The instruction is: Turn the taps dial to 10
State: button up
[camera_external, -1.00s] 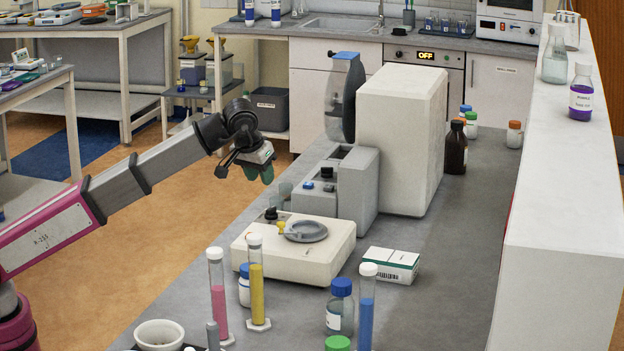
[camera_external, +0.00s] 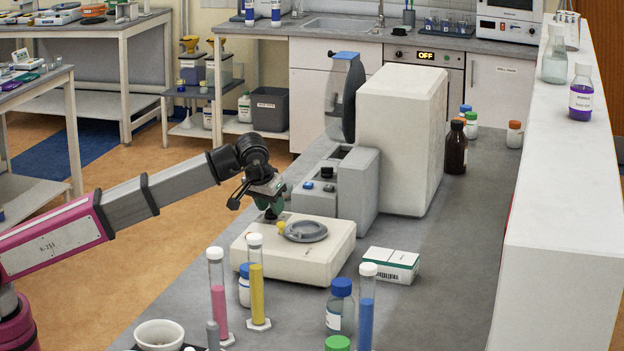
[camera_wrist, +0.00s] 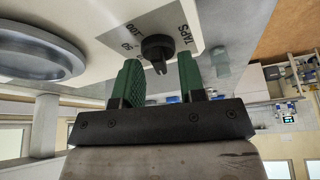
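The taps dial (camera_wrist: 157,46) is a small black knob on a cream machine, beside a grey label reading "TAPS" with "100" and what looks like "50". In the external view the dial (camera_external: 270,214) sits at the machine's far left corner. In the wrist view the dial lies just beyond the gap between the fingertips. In the external view my gripper (camera_external: 272,205) is close above the dial. Whether a finger touches it cannot be told.
The cream machine (camera_external: 290,266) carries a round grey dish (camera_external: 303,230) beside the dial. A grey unit with knobs (camera_external: 357,185) stands just behind. Test tubes and bottles stand in front, with a white-and-green box (camera_external: 390,265) at the right.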

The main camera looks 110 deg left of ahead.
grip_shut()
jog(key=shift+m, duration=0.3)
jog(key=m+t, duration=0.1)
jog(key=m, duration=0.2)
jog(key=shift+s+m+h, duration=0.15)
jog(key=shift+m+h, duration=0.25)
jog(key=m+t, duration=0.1)
jog(key=m, duration=0.1)
jog(key=m+h, duration=0.1)
jog(key=m, duration=0.2)
jog(key=shift+a+t+h, duration=0.1)
jog(key=shift+t+h, duration=0.2)
jog(key=shift+t, duration=0.1)
jog(key=shift+m, duration=0.3)
grip_release()
jog(key=shift+f, duration=0.1)
